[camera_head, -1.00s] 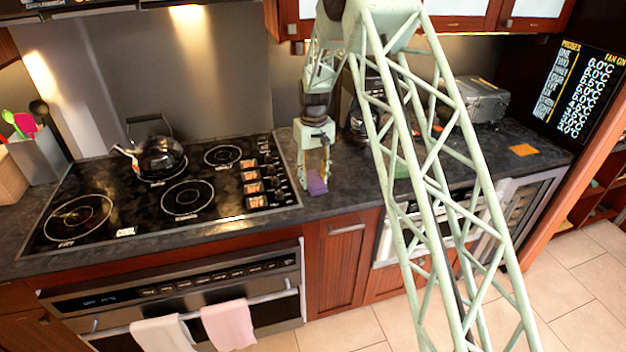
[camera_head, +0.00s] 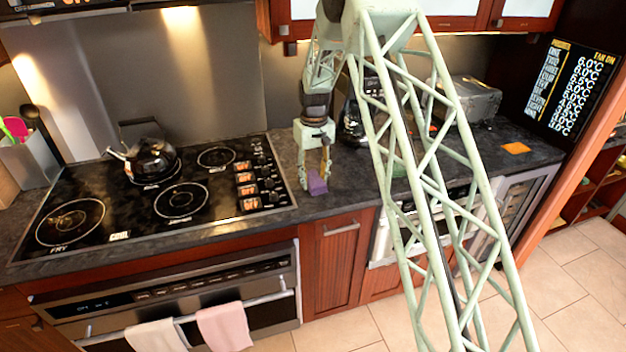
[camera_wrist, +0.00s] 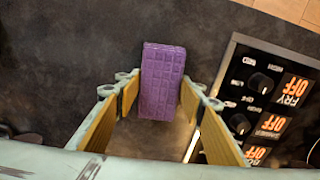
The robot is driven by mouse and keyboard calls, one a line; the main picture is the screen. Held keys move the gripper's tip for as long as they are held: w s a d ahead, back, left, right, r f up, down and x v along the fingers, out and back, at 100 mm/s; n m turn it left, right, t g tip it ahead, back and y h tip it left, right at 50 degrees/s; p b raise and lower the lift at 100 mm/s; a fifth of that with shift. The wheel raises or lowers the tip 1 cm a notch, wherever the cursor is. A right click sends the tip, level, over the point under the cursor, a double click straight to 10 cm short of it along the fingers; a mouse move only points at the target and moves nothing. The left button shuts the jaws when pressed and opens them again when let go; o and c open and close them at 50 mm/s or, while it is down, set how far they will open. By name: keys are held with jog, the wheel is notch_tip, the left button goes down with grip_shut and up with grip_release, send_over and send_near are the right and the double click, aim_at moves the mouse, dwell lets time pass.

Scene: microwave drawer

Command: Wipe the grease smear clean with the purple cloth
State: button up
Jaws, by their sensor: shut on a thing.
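The purple cloth (camera_head: 317,184) is a folded, quilted block in my gripper (camera_head: 316,172), over the dark counter to the right of the cooktop. In the wrist view the cloth (camera_wrist: 161,82) shows between the two yellow-padded fingers of my gripper (camera_wrist: 157,98), which is shut on it. The cloth is close to the counter top; I cannot tell whether it touches. I cannot make out a grease smear in either view. A lighter brownish patch (camera_wrist: 150,138) shows on the counter just below the cloth in the wrist view; I cannot tell what it is.
The black cooktop (camera_head: 115,235) with its knobs (camera_head: 247,185) lies just left of my gripper. A kettle (camera_head: 150,158) stands on it. A coffee maker (camera_head: 352,125) stands behind to the right. An orange sheet (camera_head: 516,148) lies on the far right counter.

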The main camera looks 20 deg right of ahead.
aim_at(332, 182)
jog(key=shift+d, duration=0.1)
jog(key=shift+d+f, duration=0.1)
jog(key=shift+d, duration=0.9)
jog(key=shift+d, duration=0.1)
jog(key=shift+d, duration=1.2)
jog(key=shift+d, duration=0.1)
jog(key=shift+w+d, duration=0.15)
jog(key=shift+d, duration=0.8)
jog(key=shift+r, duration=0.2)
jog(key=shift+d, duration=0.1)
